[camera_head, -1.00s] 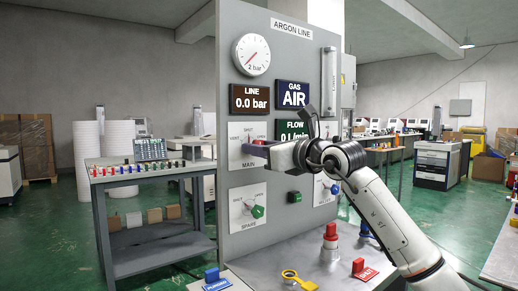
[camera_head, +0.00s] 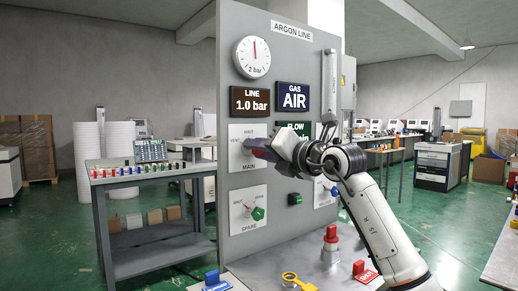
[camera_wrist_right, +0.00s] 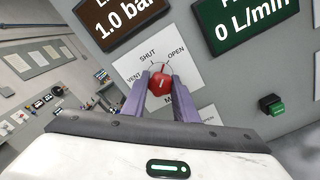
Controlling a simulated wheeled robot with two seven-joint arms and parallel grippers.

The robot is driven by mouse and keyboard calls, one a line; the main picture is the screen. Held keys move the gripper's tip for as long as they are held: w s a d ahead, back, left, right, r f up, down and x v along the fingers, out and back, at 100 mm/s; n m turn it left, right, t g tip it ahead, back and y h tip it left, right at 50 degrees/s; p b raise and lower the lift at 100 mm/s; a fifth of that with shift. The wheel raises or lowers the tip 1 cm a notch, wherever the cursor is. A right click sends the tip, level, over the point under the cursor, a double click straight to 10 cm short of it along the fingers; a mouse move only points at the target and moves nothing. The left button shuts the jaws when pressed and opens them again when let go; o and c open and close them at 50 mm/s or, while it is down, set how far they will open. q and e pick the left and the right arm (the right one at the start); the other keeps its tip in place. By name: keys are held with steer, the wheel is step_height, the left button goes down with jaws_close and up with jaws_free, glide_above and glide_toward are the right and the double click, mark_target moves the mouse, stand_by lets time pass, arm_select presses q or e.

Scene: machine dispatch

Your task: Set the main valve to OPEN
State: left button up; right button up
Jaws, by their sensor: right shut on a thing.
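The main valve is a red knob (camera_wrist_right: 162,84) on a white plate marked VENT, SHUT and OPEN, seen in the right wrist view. My right gripper (camera_wrist_right: 160,80) has its two purple fingers on either side of the knob, shut on it. In the head view the gripper (camera_head: 256,148) reaches from the right to the MAIN plate (camera_head: 240,163) and hides most of the knob. The LINE display (camera_head: 250,101) reads 1.0 bar and the gauge needle (camera_head: 254,50) points up. My left gripper is not in view.
The SPARE valve with a green knob (camera_head: 258,213) is below. A green button (camera_head: 295,198) and a blue-knobbed valve (camera_head: 335,190) are to its right. A red-topped post (camera_head: 331,236) and several tags stand on the ledge (camera_head: 265,262).

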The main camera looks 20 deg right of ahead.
steer(key=shift+m, duration=0.8)
steer(key=shift+m+p, duration=0.3)
steer(key=shift+f, duration=0.1)
steer(key=o, duration=1.1)
steer(key=shift+c, duration=0.2)
steer(key=shift+s, duration=0.1)
